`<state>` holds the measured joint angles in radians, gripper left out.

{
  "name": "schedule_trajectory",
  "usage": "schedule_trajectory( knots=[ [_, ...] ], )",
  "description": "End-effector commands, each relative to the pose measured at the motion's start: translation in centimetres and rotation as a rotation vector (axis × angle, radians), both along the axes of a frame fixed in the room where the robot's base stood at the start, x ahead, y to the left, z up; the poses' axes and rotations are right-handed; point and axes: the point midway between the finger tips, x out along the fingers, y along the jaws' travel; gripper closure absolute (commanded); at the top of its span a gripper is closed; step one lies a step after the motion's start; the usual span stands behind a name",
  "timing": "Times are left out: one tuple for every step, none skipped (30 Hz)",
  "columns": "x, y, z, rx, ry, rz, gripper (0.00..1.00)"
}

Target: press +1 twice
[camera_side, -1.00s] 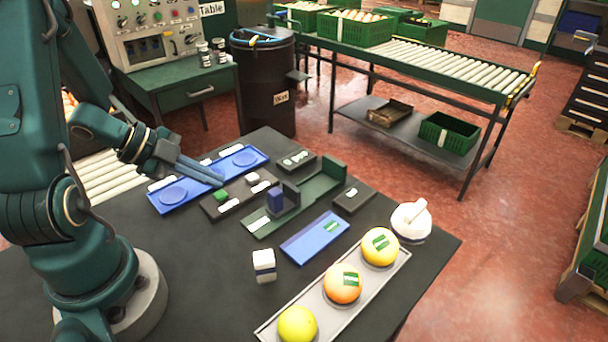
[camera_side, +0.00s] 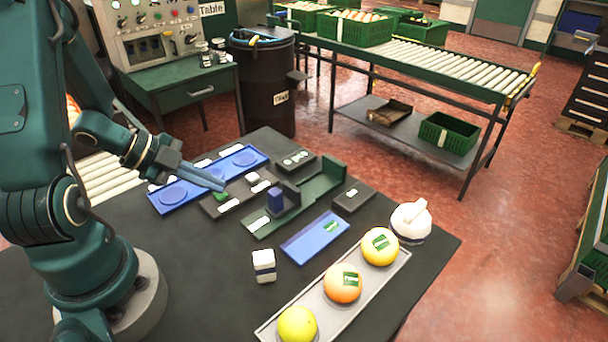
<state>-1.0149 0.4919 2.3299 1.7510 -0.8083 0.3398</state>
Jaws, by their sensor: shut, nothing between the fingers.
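A low dark box (camera_side: 240,197) lies on the table in the middle. It has a green button (camera_side: 220,197) at its left end, a white button (camera_side: 252,178) at its right end, and white labels too small to read. I cannot read which button is +1. My gripper (camera_side: 221,187) is shut and empty. Its fingertips point right and slightly down, at the green button, and partly hide it. I cannot tell whether they touch it.
A blue tray with round pads (camera_side: 170,208) lies behind the box. A green fixture (camera_side: 318,187) with a blue block (camera_side: 276,200) stands to its right. A grey tray (camera_side: 322,317) holds an orange fruit and two yellow ones at the front. A small white block (camera_side: 264,266) stands nearby.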

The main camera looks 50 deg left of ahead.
Motion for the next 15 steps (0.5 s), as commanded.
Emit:
schedule_trajectory(
  knots=[
    [0.0, 0.01, -0.08, -0.001, 0.0, 0.001, 1.0],
    [-0.02, 0.01, -0.12, 0.0, 0.0, 0.0, 1.0],
    [-0.01, 0.0, -0.17, 0.0, 0.001, -0.001, 1.0],
    [-0.01, 0.01, -0.2, 0.0, 0.001, -0.001, 1.0],
    [-0.02, 0.01, -0.24, 0.0, 0.001, -0.001, 1.0],
    [-0.01, 0.0, -0.28, -0.001, 0.0, 0.001, 1.0],
    [-0.01, 0.01, -0.31, -0.001, 0.0, 0.001, 1.0],
    [-0.01, 0.02, -0.34, -0.001, 0.0, 0.001, 1.0],
    [0.0, 0.02, -0.38, -0.001, 0.0, 0.001, 1.0],
    [0.01, 0.02, -0.42, 0.0, 0.001, 0.001, 1.0],
    [0.0, 0.02, -0.45, 0.0, 0.001, 0.001, 1.0],
    [0.0, 0.02, -0.5, 0.0, 0.001, 0.001, 1.0],
    [0.0, 0.02, -0.54, 0.0, 0.001, 0.001, 1.0],
    [0.0, 0.02, -0.57, 0.0, 0.001, 0.001, 1.0],
    [0.0, 0.02, -0.62, 0.0, 0.001, 0.001, 1.0]
  ],
)
